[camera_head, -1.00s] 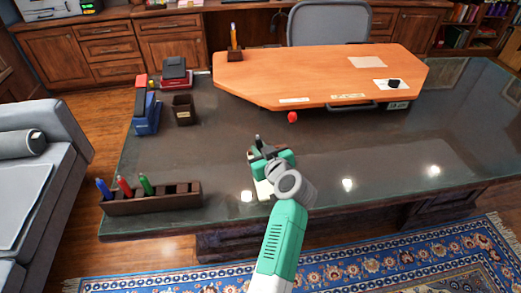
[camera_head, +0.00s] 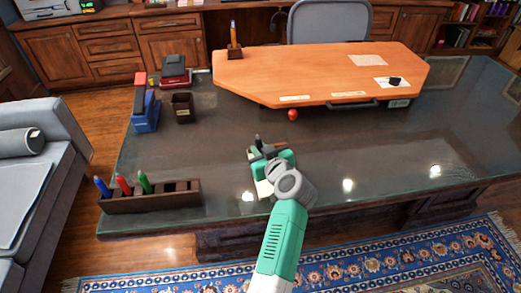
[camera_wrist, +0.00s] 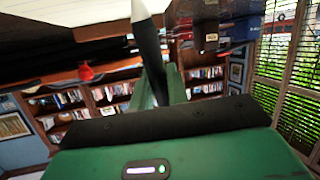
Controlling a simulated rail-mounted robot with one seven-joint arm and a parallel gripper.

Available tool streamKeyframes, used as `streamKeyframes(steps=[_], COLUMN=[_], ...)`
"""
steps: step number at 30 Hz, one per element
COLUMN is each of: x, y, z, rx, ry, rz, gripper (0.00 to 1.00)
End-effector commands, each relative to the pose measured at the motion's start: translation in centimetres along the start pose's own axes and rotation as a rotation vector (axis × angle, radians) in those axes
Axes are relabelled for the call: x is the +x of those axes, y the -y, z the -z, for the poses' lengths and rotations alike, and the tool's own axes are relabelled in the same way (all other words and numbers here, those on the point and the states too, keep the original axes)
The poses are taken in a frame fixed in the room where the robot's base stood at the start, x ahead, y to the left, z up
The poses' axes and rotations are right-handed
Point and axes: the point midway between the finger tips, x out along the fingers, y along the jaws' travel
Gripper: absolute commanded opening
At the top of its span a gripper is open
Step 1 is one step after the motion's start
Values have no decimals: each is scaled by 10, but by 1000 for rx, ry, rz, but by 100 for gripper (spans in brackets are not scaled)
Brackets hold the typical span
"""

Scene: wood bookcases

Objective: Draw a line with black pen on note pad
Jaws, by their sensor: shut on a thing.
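My gripper (camera_head: 268,155) is low over the front middle of the dark glass-topped desk (camera_head: 235,130). In the wrist view my gripper (camera_wrist: 160,82) is shut on the black pen (camera_wrist: 150,52), which has a dark body and a pale, pointed end. In the head view the pen's dark upper end (camera_head: 257,141) sticks up above the fingers. Pen-to-paper contact cannot be told.
A dark wooden holder (camera_head: 160,202) with blue, red and green pens stands at the desk's front left. A red knob-like object (camera_head: 292,114) is beyond my gripper, before the orange-brown board (camera_head: 310,75). A dark cup (camera_head: 182,106) stands farther left. Desk right of my gripper is clear.

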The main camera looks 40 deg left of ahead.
Motion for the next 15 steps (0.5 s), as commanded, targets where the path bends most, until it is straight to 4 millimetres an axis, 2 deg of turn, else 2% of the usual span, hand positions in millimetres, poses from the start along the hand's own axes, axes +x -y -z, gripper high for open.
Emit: streamKeyframes(steps=[15], x=[-1], y=[-11], z=[-3], rx=[-1], ry=[-1], rz=[-1], gripper=[0])
